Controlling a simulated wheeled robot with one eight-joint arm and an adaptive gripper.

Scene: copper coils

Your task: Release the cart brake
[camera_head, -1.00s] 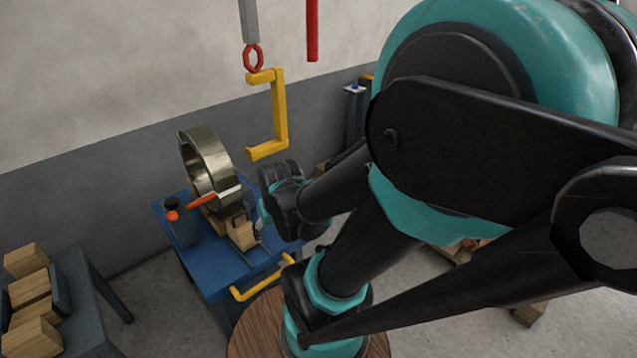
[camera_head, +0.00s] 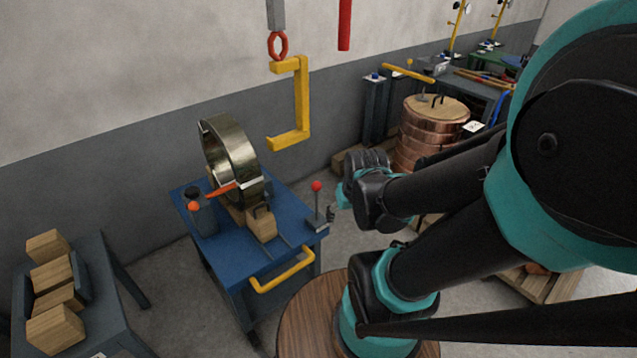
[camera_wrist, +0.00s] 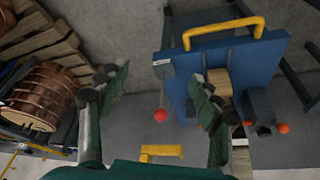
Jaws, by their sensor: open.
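The blue cart (camera_head: 262,262) with a yellow handle (camera_head: 283,270) stands left of my arm; its top also shows in the wrist view (camera_wrist: 226,58). A lever with a red ball (camera_head: 316,187) rises upright from a grey plate (camera_head: 318,224) at the cart's right corner. In the wrist view the red ball (camera_wrist: 160,115) and the plate (camera_wrist: 163,68) lie between my open fingers, seen from above. My gripper (camera_wrist: 160,82) is empty. In the head view my gripper (camera_head: 333,212) is just right of the lever, apparently apart from it, its fingers partly hidden by the wrist.
A metal ring (camera_head: 230,160) stands on the cart beside a post with an orange knob (camera_head: 193,206). A yellow hook (camera_head: 303,105) hangs above. A copper coil (camera_head: 430,135) stands behind my arm. A table with wooden blocks (camera_head: 48,275) is at left.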

